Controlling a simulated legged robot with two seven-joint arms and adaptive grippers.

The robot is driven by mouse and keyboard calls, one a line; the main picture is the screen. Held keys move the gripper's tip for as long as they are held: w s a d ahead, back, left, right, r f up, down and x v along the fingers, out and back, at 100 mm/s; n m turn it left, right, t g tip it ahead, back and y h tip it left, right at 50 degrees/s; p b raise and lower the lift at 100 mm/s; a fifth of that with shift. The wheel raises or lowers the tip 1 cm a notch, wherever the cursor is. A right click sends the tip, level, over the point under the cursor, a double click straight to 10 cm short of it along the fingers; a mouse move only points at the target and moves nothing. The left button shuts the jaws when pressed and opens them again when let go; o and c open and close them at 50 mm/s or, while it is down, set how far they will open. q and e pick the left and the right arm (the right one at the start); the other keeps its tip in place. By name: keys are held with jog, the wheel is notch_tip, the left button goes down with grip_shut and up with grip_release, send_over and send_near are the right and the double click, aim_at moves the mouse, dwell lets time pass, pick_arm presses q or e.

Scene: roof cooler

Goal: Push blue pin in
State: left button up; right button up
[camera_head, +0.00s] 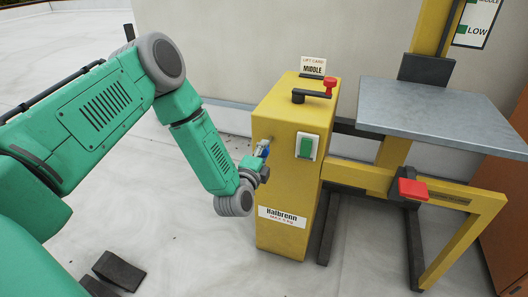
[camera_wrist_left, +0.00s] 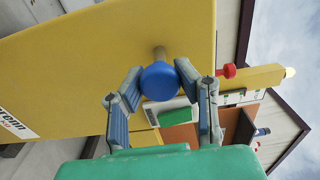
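The blue pin (camera_wrist_left: 160,82) has a round blue knob on a short metal stem that stands out from the side of the yellow lift post. It shows small and partly covered in the head view (camera_head: 262,148). My left gripper (camera_wrist_left: 160,72) is at the knob, with its two fingers bent inward and their tips against either side of it. In the head view my left gripper (camera_head: 257,163) is at the post's left side, and its fingers are mostly hidden. My right gripper is not in view.
The yellow post (camera_head: 285,185) carries a green switch (camera_head: 307,146), a black crank with a red knob (camera_head: 328,86) and a "MIDDLE" card (camera_head: 313,68). A grey lift platform (camera_head: 445,112) and a red pedal-like part (camera_head: 412,189) are at right. A dark wedge (camera_head: 119,271) lies on the floor.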

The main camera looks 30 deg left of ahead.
pick_arm(q)
jog(key=shift+a+f, duration=0.1)
grip_shut()
jog(key=x, duration=0.3)
jog(key=shift+w+p, duration=0.3)
jog(key=shift+p, duration=0.1)
jog(key=o, duration=0.6)
grip_release()
jog(key=shift+c, duration=0.2)
jog(key=o, duration=0.3)
jog(key=shift+w+f, duration=0.1)
jog(key=shift+w, duration=0.1)
jog(key=shift+a, duration=0.1)
jog(key=shift+s, duration=0.1)
